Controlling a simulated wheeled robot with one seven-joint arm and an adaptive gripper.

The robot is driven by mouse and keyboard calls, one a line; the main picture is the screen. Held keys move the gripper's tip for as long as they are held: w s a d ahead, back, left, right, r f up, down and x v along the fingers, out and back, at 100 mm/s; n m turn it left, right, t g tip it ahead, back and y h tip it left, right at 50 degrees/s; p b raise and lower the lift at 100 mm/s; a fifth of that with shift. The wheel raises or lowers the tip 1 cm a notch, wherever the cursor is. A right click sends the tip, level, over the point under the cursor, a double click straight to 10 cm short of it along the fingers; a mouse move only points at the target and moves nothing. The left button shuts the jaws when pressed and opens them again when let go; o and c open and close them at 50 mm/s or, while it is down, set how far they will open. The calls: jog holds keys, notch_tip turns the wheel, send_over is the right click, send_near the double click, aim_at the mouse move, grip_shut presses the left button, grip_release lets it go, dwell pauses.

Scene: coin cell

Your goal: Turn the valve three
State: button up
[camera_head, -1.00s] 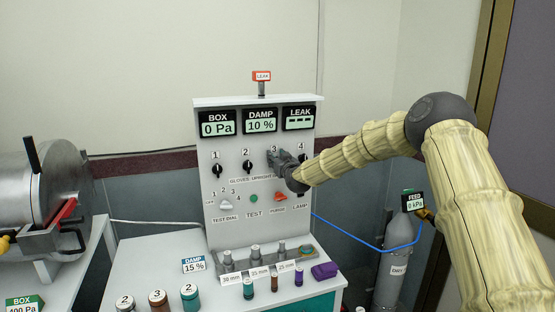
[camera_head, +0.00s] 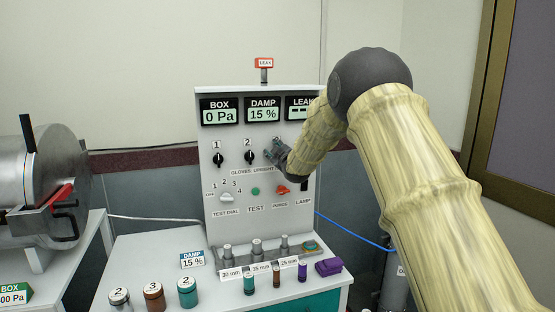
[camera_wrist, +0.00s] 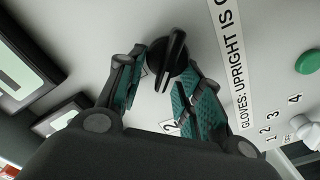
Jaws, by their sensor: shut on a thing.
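The grey panel (camera_head: 230,178) carries a row of black valve knobs. Valve one (camera_head: 217,160) and valve two (camera_head: 249,158) show in the head view, their handles about upright. Valve four is hidden behind my arm.
The DAMP display (camera_head: 263,114) reads 15 %, and the BOX display (camera_head: 219,116) reads 0 Pa. The LEAK display (camera_head: 299,113) is partly covered by my arm. Jars stand on the bench.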

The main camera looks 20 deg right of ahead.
jog(key=shift+a+f+n+b, duration=0.15)
jog(key=shift+f+n+b, duration=0.15)
jog(key=shift+n+b, duration=1.15)
jog(key=shift+a+f+n+b, duration=0.1)
jog(key=shift+f+n+b, duration=0.2)
jog(key=shift+n+b, duration=1.15)
jog(key=shift+a+f+n+b, duration=0.15)
jog(key=shift+f+n+b, duration=0.15)
jog(key=shift+n+b, duration=1.15)
jog(key=o, duration=1)
jog(key=shift+s, duration=0.1)
jog(key=s, duration=0.7)
jog(key=shift+s+d, duration=0.2)
